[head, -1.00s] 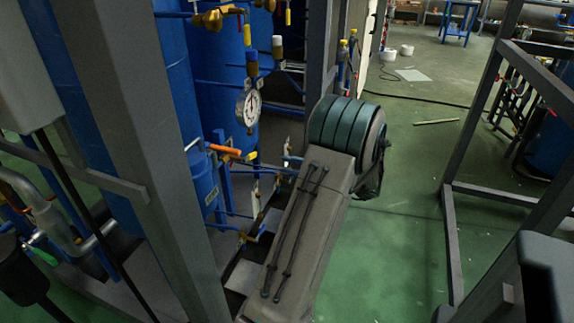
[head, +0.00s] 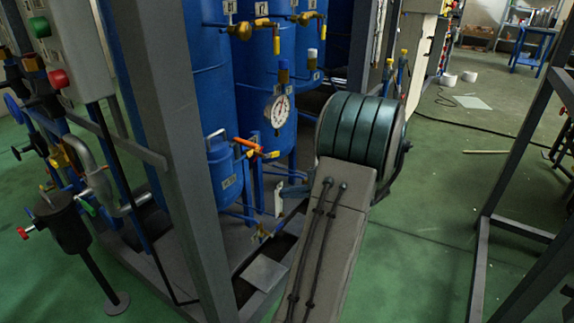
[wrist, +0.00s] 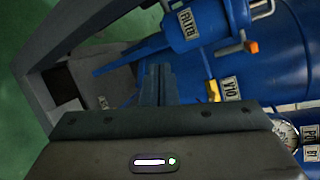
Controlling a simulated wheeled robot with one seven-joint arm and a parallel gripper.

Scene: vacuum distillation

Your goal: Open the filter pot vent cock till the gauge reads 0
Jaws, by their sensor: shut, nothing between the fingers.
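The filter pot (head: 225,175) is a small blue vessel with a lettered plate, standing left of my arm in the head view. In the wrist view the filter pot (wrist: 188,25) is at the top, beyond my fingers. An orange-handled cock (head: 248,144) sits beside the pot's top in the head view. The round white gauge (head: 278,110) hangs above it to the right; its reading is too small to tell. My gripper (wrist: 158,75) is shut and empty, apart from the pot and the cocks. My arm hides most of it in the head view.
A grey frame post (head: 175,150) stands left of the pot. Blue tanks (head: 275,65) with brass valves (head: 242,28) are behind. In the wrist view a yellow lever (wrist: 214,90) is close right of my fingers. Green floor (head: 420,240) to the right is open.

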